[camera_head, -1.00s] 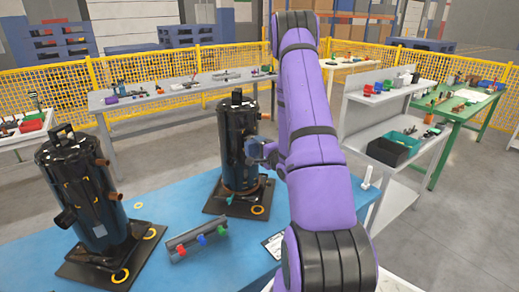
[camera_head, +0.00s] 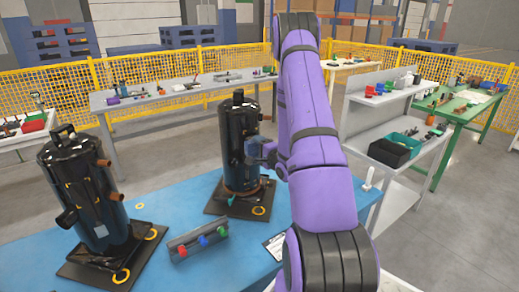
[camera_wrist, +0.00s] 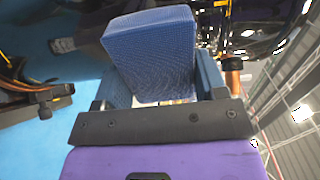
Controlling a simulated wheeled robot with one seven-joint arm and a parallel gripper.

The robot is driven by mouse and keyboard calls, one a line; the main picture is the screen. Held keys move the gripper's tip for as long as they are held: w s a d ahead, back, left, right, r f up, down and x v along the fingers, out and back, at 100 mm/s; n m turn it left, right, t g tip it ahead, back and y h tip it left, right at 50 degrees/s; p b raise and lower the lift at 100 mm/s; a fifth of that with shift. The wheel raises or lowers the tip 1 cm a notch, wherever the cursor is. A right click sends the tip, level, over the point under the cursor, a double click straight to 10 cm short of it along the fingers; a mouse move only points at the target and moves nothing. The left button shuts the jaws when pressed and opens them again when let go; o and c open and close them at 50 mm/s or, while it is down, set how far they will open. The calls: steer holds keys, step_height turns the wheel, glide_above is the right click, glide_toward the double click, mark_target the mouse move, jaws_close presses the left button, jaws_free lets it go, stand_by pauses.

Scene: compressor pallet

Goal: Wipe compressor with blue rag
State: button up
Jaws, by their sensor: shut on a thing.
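Two black cylindrical compressors stand upright on dark square bases on the blue table (camera_head: 155,205). The left compressor (camera_head: 85,195) is nearer. The right compressor (camera_head: 238,140) is farther back, beside my gripper (camera_head: 268,153). In the wrist view, my gripper (camera_wrist: 162,100) is shut on a folded blue rag (camera_wrist: 150,50), a block-like bundle between the fingers. The rag shows in the head view (camera_head: 254,148) at the right side of the right compressor. The compressor's dark shiny body (camera_wrist: 255,25) lies just beyond the rag; I cannot tell whether they touch.
A white paper (camera_head: 274,245) lies near the right edge. A grey shelf (camera_head: 390,130) with bins stands at right. Copper pipe stubs (camera_wrist: 232,75) stick out near my gripper.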

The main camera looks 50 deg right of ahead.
mark_target(253, 135)
steer(key=shift+w+d, duration=0.1)
steer(key=shift+w, duration=0.35)
steer(key=shift+r, duration=0.15)
steer(key=shift+s+r, duration=0.15)
steer(key=shift+r, duration=1.7)
steer(key=shift+w+f, duration=0.15)
steer(key=shift+f, duration=0.85)
steer(key=shift+w+f, duration=0.15)
steer(key=shift+f, duration=0.85)
steer(key=shift+v, duration=2.95)
